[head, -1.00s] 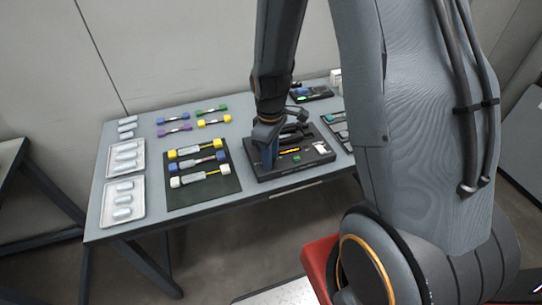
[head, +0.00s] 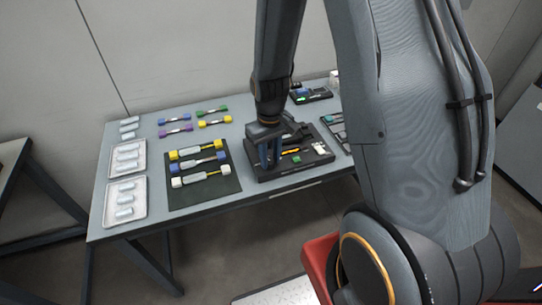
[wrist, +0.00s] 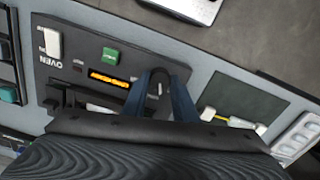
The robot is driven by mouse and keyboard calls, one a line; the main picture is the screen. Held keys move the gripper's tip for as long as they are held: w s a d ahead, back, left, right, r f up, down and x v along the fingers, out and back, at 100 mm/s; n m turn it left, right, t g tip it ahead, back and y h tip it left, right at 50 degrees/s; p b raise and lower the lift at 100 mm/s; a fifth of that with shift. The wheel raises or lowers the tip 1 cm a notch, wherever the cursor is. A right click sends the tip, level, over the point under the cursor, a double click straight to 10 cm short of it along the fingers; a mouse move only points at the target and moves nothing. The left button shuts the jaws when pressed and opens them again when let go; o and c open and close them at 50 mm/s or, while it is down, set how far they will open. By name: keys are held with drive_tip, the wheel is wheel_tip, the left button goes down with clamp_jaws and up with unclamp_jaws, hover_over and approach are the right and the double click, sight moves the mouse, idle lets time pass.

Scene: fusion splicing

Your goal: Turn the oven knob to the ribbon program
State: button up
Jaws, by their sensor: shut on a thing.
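The oven (head: 318,158) is a black unit on the table; in the wrist view (wrist: 90,35) its panel carries the word OVEN, a white part, a green button (wrist: 110,55) and a lit orange display (wrist: 108,78). My gripper (head: 270,162) is down on the left part of this unit. In the wrist view its two blue fingers (wrist: 166,76) are shut on a small dark knob beside the display. The fingers hide most of the knob, and its pointer setting cannot be read.
A dark mat (head: 205,191) with several capped holders lies left of the oven. White trays (head: 125,203) stand at the table's left end. Coloured pieces (head: 174,129) lie behind the mat. Other black units (head: 312,93) stand behind and right of the oven.

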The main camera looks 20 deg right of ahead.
sight(270, 161)
drive_tip(key=m, duration=0.4)
drive_tip(key=shift+m+p, duration=0.3)
drive_tip(key=shift+p, duration=0.05)
drive_tip(key=m, duration=0.3)
drive_tip(key=shift+m, duration=0.3)
drive_tip(key=m, duration=0.3)
drive_tip(key=shift+m+p, duration=0.3)
drive_tip(key=shift+p, duration=0.05)
drive_tip(key=shift+m, duration=1.7)
drive_tip(key=o, duration=1)
drive_tip(key=shift+o, duration=0.2)
drive_tip(key=shift+r, duration=0.1)
drive_tip(key=shift+r+b, duration=0.75)
drive_tip(key=shift+r, duration=3.1)
